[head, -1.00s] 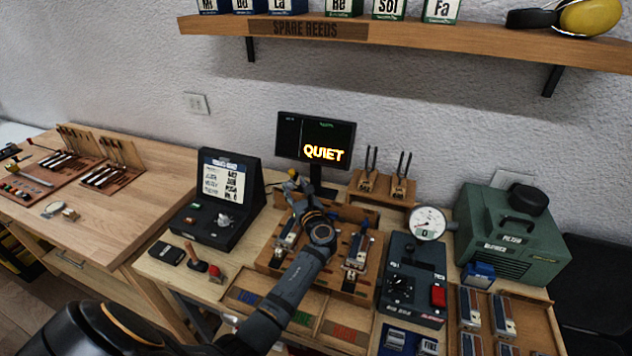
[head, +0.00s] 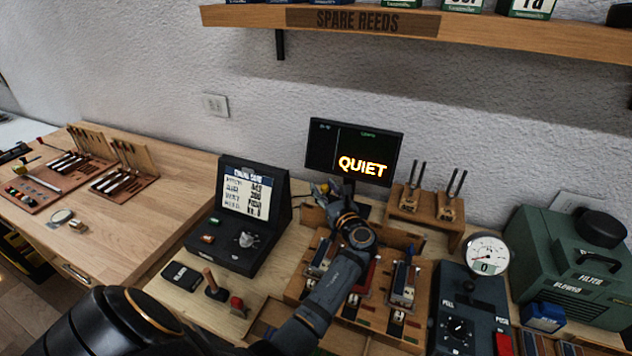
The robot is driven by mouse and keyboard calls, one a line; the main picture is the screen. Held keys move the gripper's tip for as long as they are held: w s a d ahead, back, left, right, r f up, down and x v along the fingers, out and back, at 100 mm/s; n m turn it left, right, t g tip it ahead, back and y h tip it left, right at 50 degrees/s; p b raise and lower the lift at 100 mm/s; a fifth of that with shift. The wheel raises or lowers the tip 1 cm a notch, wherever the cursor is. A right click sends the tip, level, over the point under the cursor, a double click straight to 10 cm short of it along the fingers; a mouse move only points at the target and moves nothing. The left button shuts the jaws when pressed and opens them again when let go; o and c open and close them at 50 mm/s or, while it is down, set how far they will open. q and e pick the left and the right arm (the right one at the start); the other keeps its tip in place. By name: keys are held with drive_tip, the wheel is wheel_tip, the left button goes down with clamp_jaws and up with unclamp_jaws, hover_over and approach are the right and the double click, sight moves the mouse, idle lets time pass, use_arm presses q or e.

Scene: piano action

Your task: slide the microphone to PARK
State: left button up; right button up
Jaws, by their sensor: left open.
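My left gripper (head: 328,192) is at the back edge of the wooden work box (head: 388,334), just below and left of the monitor (head: 354,152). It is small in the head view, with a bit of yellow at its tip. I cannot make out the microphone; it may be hidden behind the gripper and wrist. No PARK mark is legible. My left arm crosses over the box and hides its middle. The monitor shows QUIET. My right gripper is not in view.
Two tuning forks stand on a wooden block (head: 428,208) right of the monitor. A round gauge (head: 487,254) and a green blower (head: 568,262) are farther right. A black case (head: 240,222) stands left of the gripper. A shelf (head: 480,32) runs above.

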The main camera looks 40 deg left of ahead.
use_arm(q)
drive_tip(key=shift+w+a, duration=0.15)
drive_tip(key=shift+r, duration=0.1)
drive_tip(key=shift+c, duration=0.7)
clamp_jaws()
